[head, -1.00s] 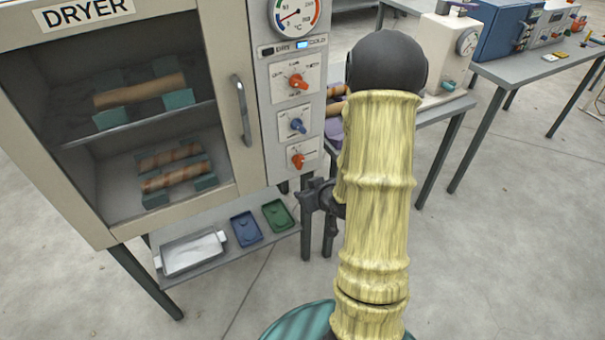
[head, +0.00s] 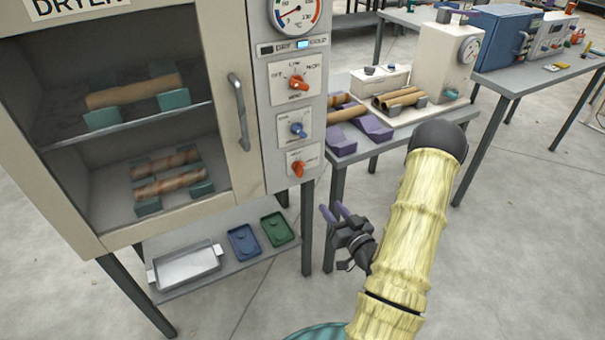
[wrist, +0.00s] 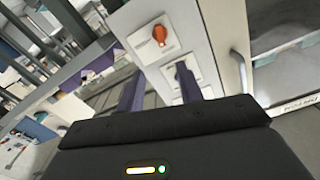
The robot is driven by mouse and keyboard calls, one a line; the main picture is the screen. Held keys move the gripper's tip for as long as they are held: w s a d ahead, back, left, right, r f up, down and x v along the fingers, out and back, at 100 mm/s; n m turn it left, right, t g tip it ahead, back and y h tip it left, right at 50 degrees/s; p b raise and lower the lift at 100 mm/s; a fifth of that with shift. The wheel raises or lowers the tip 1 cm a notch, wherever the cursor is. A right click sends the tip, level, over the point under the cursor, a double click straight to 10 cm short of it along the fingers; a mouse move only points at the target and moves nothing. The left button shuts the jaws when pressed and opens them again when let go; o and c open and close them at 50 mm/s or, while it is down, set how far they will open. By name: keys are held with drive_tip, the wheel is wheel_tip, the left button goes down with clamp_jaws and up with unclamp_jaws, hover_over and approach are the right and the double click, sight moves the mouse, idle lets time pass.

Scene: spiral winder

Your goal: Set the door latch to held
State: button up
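The dryer's control panel (head: 316,104) has two orange knobs with a blue one between them. The lowest orange knob (head: 298,168) sits on a small white plate whose lettering is too small to read, so I cannot tell which setting it has. An orange knob also shows in the wrist view (wrist: 160,35), on a white plate above the fingers. The dryer door (head: 255,172) looks shut. My gripper (head: 336,209) is open and empty, with its purple fingers apart, right of and below the panel in the head view. They show in the wrist view too (wrist: 158,88).
The door handle (head: 240,112) stands out left of the panel. A shelf under the dryer holds a metal tray (head: 188,267), a blue tray (head: 243,241) and a green tray (head: 277,229). A table with tubes on purple cradles (head: 341,137) stands to the right.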

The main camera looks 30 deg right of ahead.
drive_tip(key=shift+w, duration=0.1)
drive_tip(key=b, duration=0.7)
approach(302, 172)
drive_tip(key=w, duration=0.9)
drive_tip(key=shift+w+a+r, duration=0.1)
drive_tip(key=shift+w+a, duration=0.1)
drive_tip(key=shift+c, duration=0.3)
clamp_jaws()
